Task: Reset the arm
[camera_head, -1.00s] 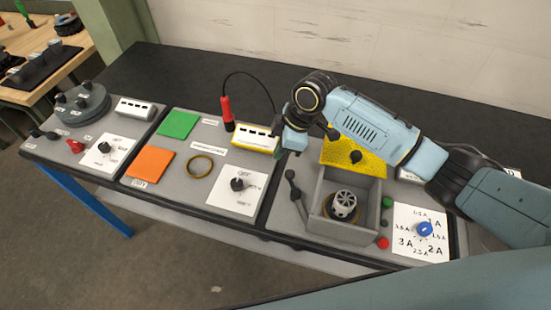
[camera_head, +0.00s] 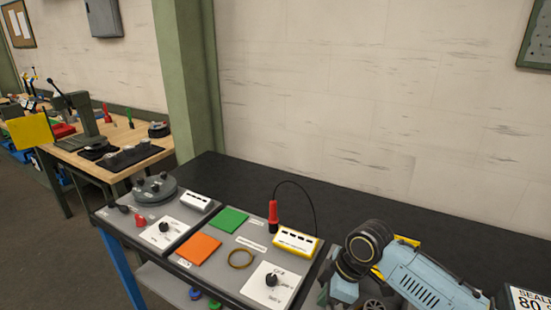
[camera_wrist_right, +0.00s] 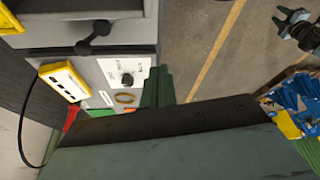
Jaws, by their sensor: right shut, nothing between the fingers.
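My right arm (camera_head: 425,285) comes in from the lower right in the head view. Its gripper (camera_head: 343,291) hangs near the bottom edge, right of the white dial panel (camera_head: 270,284), and is shut and empty. The fingertips are hard to make out. In the right wrist view, a dark gripper-like part (camera_wrist_right: 292,22) shows at the upper right, apart from the bench. My left arm does not show in the head view.
The grey bench holds a green pad (camera_head: 229,220), an orange pad (camera_head: 199,249), a ring (camera_head: 240,258), a yellow-edged box (camera_head: 297,241) and a red probe (camera_head: 273,215). A round grey disc (camera_head: 155,190) stands at its left end. The dark strip behind is mostly clear.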

